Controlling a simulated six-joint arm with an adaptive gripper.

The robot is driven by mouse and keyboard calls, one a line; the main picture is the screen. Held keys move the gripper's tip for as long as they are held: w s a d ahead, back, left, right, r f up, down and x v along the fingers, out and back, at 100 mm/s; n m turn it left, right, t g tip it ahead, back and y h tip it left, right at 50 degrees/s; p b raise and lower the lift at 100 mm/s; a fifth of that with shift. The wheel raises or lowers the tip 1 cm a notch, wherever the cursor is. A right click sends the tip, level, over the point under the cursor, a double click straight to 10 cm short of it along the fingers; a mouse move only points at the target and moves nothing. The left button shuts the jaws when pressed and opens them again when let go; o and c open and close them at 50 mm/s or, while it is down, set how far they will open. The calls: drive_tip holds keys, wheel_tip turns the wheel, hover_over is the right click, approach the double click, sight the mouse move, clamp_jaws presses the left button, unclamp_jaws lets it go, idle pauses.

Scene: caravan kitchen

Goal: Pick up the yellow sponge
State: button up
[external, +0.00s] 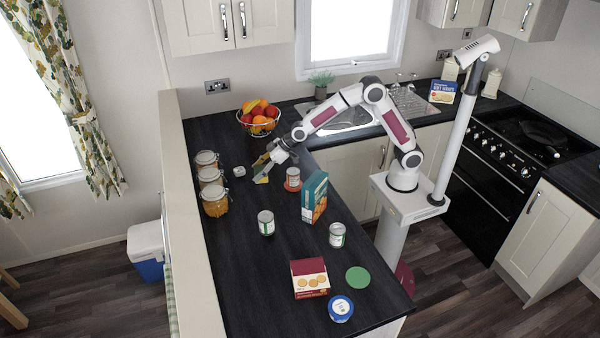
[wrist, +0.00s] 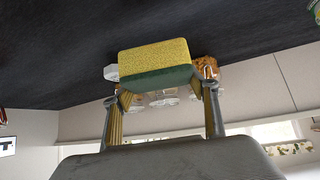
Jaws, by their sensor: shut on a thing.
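The yellow sponge (wrist: 155,62), with a dark green underside, is held between the two fingers of my gripper (wrist: 163,105) in the wrist view. My gripper is shut on it. In the external view my gripper (external: 262,172) is over the dark counter, to the right of the glass jars, and a small yellow patch of the sponge (external: 261,179) shows at its fingertips. I cannot tell for sure whether the sponge is clear of the counter.
Several glass jars (external: 211,182) stand left of my gripper. A red-labelled can (external: 293,179) and a teal box (external: 314,197) stand to its right, a green-labelled can (external: 266,223) in front. A fruit bowl (external: 259,119) is behind. The counter's front left (external: 250,275) is clear.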

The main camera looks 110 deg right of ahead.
drive_tip(key=s+d, duration=0.9)
drive_tip(key=s, duration=0.3)
drive_tip(key=shift+d, duration=0.35)
idle(0.7)
